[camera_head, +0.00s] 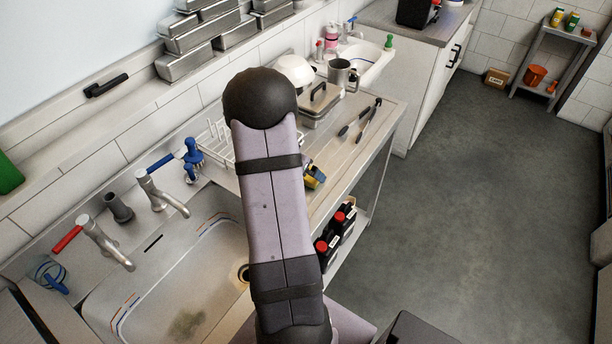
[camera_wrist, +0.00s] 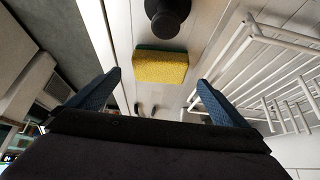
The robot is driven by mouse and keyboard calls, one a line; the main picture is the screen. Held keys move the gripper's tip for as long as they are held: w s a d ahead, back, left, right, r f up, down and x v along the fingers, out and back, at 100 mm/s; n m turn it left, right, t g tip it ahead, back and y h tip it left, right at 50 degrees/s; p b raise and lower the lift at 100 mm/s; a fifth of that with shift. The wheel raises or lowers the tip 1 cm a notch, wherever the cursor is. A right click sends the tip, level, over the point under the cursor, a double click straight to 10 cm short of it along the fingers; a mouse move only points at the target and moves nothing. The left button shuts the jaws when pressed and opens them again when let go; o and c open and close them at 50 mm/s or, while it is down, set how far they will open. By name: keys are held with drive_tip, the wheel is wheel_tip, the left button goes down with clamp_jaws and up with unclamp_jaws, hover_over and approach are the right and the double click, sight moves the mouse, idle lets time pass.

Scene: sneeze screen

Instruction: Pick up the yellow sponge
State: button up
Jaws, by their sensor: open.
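The yellow sponge (camera_wrist: 160,67) has a green layer along one edge and lies on a pale surface in the wrist view. My gripper (camera_wrist: 158,79) is open, with its two blue fingers on either side of the sponge in the picture. The sponge is between and a little beyond the fingertips, with a visible gap on each side. I cannot tell the remaining distance in depth. In the head view my arm covers most of this spot; a small yellow patch (camera_head: 311,183) shows at its right edge beside a blue piece.
A white wire dish rack (camera_wrist: 275,75) stands close on the right in the wrist view. A dark round-based object (camera_wrist: 166,18) is just beyond the sponge. In the head view, tongs (camera_head: 366,120) and a lidded metal pan (camera_head: 321,103) lie farther along the counter, and the sink (camera_head: 180,290) is at lower left.

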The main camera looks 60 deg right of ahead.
drive_tip(key=shift+b+x, duration=0.4)
drive_tip(key=shift+x, duration=2.1)
drive_tip(key=shift+c, duration=0.5)
drive_tip(key=shift+a, duration=0.1)
drive_tip(key=c, duration=1)
